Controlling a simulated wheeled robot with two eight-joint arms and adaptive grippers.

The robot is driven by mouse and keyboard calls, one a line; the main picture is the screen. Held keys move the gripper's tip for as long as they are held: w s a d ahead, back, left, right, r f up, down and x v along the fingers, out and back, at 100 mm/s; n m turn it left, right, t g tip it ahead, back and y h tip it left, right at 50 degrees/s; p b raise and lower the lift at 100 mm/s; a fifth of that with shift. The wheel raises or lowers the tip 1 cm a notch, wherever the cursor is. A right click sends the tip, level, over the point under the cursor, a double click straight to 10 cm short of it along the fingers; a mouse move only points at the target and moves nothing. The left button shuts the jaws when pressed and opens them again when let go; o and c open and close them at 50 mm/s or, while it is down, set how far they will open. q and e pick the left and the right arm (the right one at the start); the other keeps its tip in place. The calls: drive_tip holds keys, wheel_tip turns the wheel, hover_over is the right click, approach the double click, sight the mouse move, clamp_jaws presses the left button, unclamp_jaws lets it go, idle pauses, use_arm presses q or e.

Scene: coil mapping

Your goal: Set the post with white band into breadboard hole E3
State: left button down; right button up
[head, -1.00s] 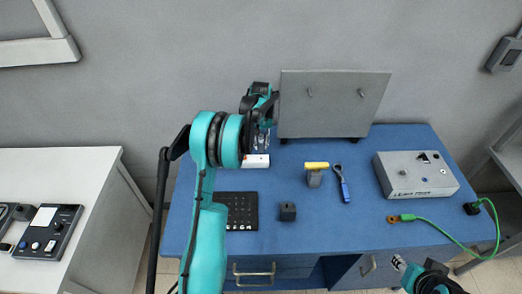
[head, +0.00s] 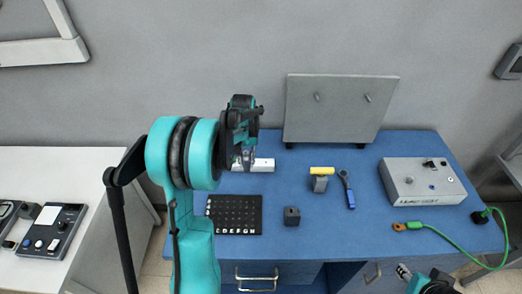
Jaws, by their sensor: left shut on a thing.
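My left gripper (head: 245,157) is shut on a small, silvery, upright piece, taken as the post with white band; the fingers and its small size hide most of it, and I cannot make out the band. The gripper is above the blue table, beyond the far edge of the breadboard in the picture. The black breadboard (head: 234,207) lies flat with rows of holes and letters along its near edge. Its left edge is close to my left arm. My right gripper (head: 404,271) is at the bottom right, partly in view; its opening is unclear.
A white block (head: 263,165) lies behind the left gripper. A dark grey block (head: 292,216), a yellow-topped piece (head: 321,172) and a blue-handled tool (head: 347,190) stand or lie right of the board. A grey panel (head: 340,105) stands behind; a control box (head: 424,182) and green cable (head: 450,240) are right.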

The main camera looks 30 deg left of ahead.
use_arm(q)
drive_tip(key=s+d+f+b, duration=0.1)
drive_tip(key=s+d+f, duration=0.1)
drive_tip(key=s, duration=1.2)
drive_tip(key=f+b, duration=0.4)
drive_tip(key=shift+w+d+f, duration=0.15)
drive_tip(key=shift+w+f, duration=0.15)
drive_tip(key=shift+r, duration=0.25)
drive_tip(key=shift+f+b, duration=0.95)
drive_tip(key=shift+f, duration=0.15)
drive_tip(key=shift+f+b, duration=0.4)
drive_tip(key=shift+s, duration=0.1)
